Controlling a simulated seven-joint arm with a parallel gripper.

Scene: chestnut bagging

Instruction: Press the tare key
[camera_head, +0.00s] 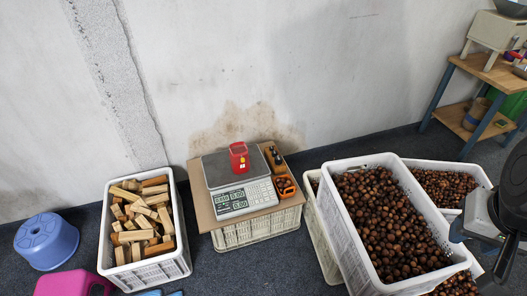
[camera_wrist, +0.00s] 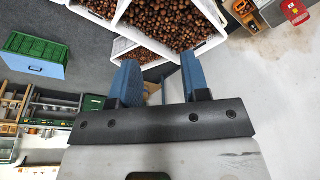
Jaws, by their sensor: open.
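The scale (camera_head: 232,180) stands on a board over an upturned white crate, with a steel pan and a front panel. Its displays are lit, and its keypad (camera_head: 262,192) is at the right of the panel; single keys, the tare key included, are too small to tell apart. A red bag (camera_head: 239,157) stands upright on the pan. In the wrist view the red bag (camera_wrist: 294,11) shows at the top right corner. My gripper (camera_wrist: 155,80) is open and empty, far from the scale.
A white crate of chestnuts (camera_head: 375,220) stands right of the scale, with more crates behind. A crate of wood blocks (camera_head: 143,225), a blue stool (camera_head: 46,240) and a pink stool (camera_head: 73,284) are at left.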

